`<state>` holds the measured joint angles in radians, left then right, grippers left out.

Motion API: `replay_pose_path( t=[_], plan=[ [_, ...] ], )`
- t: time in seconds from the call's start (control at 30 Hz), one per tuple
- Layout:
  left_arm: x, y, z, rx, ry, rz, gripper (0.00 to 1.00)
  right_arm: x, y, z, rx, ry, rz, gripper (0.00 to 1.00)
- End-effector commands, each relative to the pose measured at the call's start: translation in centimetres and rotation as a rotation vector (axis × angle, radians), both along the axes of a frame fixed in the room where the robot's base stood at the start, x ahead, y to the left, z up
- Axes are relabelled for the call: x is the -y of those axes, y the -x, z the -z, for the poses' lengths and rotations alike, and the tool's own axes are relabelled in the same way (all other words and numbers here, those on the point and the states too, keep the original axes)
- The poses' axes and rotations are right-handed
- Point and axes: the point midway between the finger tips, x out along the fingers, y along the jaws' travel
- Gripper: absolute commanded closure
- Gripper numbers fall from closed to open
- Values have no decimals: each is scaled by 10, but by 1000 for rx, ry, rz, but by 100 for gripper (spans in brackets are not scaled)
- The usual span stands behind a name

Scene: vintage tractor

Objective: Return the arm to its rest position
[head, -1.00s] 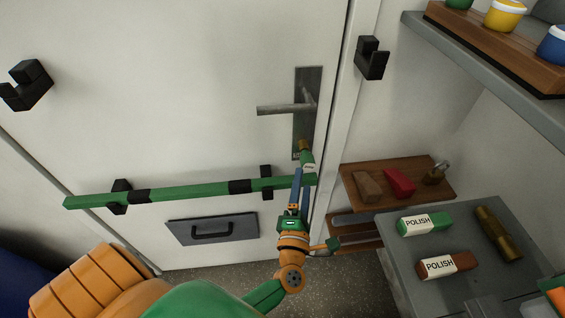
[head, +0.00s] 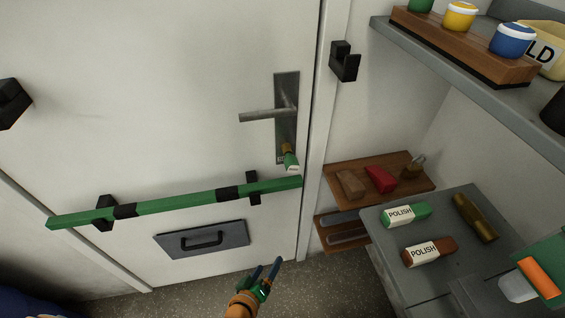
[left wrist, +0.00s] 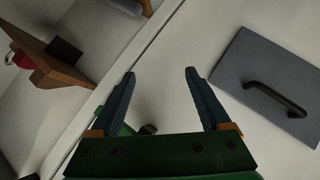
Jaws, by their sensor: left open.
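My left gripper (head: 268,268) is in the lower middle of the head view, below the green bar and in front of the lower door. Its two blue fingers are apart with nothing between them. It also shows open and empty in the left wrist view (left wrist: 160,92). The white door (head: 180,90) has a lever handle (head: 262,115), with a small green-and-white tag (head: 291,161) at the lock plate beneath it. The green bar (head: 175,204) lies across the door in black brackets. My right gripper is not clearly in view.
A grey hatch with a black handle (head: 202,240) is low on the door. At right are a grey cabinet top (head: 437,250) with polish boxes, a small wooden shelf (head: 335,172) and an upper grey shelf (head: 450,75). Speckled floor (head: 200,292) is clear below.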

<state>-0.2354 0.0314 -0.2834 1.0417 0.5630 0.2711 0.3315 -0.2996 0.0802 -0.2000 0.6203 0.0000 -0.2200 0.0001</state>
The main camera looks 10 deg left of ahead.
Motion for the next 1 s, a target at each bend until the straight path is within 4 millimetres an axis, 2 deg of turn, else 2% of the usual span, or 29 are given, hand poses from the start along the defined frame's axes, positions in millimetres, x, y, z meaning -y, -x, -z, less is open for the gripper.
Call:
replay_pose_path(
  t=[0.07,0.17,0.27,0.3,0.33,0.4,0.5,0.53,0.63,0.87,0.97,1.0],
  plan=[
    [-1,5,5,-19,-20,17,20,0,0,0,0,0,0,50],
    [-4,34,36,-130,-127,117,20,0,0,0,0,0,0,50],
    [-17,98,85,-341,-313,317,20,0,0,0,0,0,0,50],
    [-25,126,102,-429,-383,404,20,0,0,0,0,0,0,50],
    [-31,147,112,-491,-429,464,20,0,0,0,0,0,0,50],
    [-47,191,129,-620,-518,595,20,0,0,0,0,0,0,50],
    [-64,236,140,-745,-596,729,20,0,0,0,-1,0,0,50],
    [-67,245,142,-770,-610,755,20,0,0,0,-1,0,0,50],
    [-73,258,143,-808,-632,798,20,0,0,0,-1,0,0,50],
    [-73,257,143,-805,-634,800,18,0,0,0,-1,0,0,50],
    [-72,241,138,-767,-671,824,18,0,0,-3,0,0,0,50],
    [-71,227,134,-733,-707,847,18,0,0,-6,0,0,0,50]
  ],
)
